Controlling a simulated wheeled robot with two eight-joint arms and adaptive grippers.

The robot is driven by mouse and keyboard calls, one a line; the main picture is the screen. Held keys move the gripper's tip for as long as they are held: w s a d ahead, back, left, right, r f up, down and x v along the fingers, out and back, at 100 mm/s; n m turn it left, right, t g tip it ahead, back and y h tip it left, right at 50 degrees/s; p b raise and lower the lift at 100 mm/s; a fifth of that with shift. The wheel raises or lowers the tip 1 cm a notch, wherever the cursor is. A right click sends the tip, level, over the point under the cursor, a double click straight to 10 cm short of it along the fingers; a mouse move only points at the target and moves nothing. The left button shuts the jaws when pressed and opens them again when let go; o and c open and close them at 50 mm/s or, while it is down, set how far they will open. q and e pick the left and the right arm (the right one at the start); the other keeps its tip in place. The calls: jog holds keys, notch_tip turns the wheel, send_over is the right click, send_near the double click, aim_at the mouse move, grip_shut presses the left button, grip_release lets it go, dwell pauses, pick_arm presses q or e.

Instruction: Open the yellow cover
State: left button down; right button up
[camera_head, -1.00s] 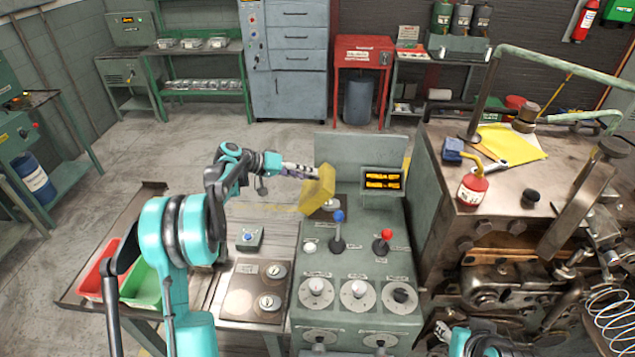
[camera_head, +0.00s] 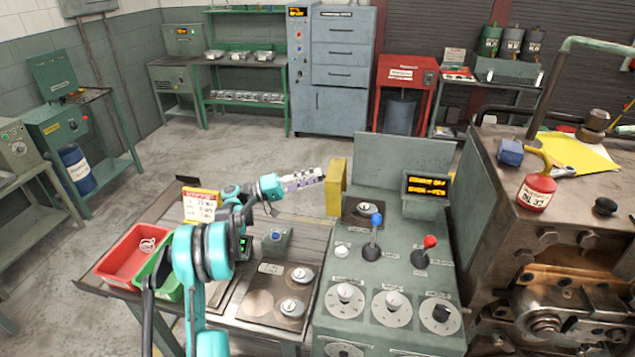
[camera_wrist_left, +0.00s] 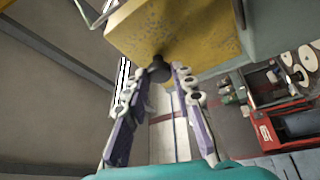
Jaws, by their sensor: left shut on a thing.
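The yellow cover (camera_head: 336,187) stands upright at the back left edge of the grey-green control console (camera_head: 420,285), swung away from the panel. A round knob (camera_head: 365,209) on a dark plate is exposed beside it. My left gripper (camera_head: 321,175) reaches the cover from the left. In the left wrist view my left gripper (camera_wrist_left: 160,78) is shut on a small dark knob (camera_wrist_left: 159,68) of the yellow cover (camera_wrist_left: 180,32). The contact is partly hidden in the head view. My right gripper is not in view.
A blue-topped lever (camera_head: 375,221) and a red-topped lever (camera_head: 429,243) rise from the console. A display (camera_head: 427,187) stands at its back right. Red (camera_head: 135,255) and green trays are at left. A heavy machine (camera_head: 555,225) stands to the right.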

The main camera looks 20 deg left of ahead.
pick_arm(q)
jog(key=shift+a+f, duration=0.15)
jog(key=shift+f, duration=0.1)
dwell(0.3)
jog(key=c, duration=1.3)
grip_release()
jog(key=shift+s, duration=0.1)
jog(key=v, duration=1.2)
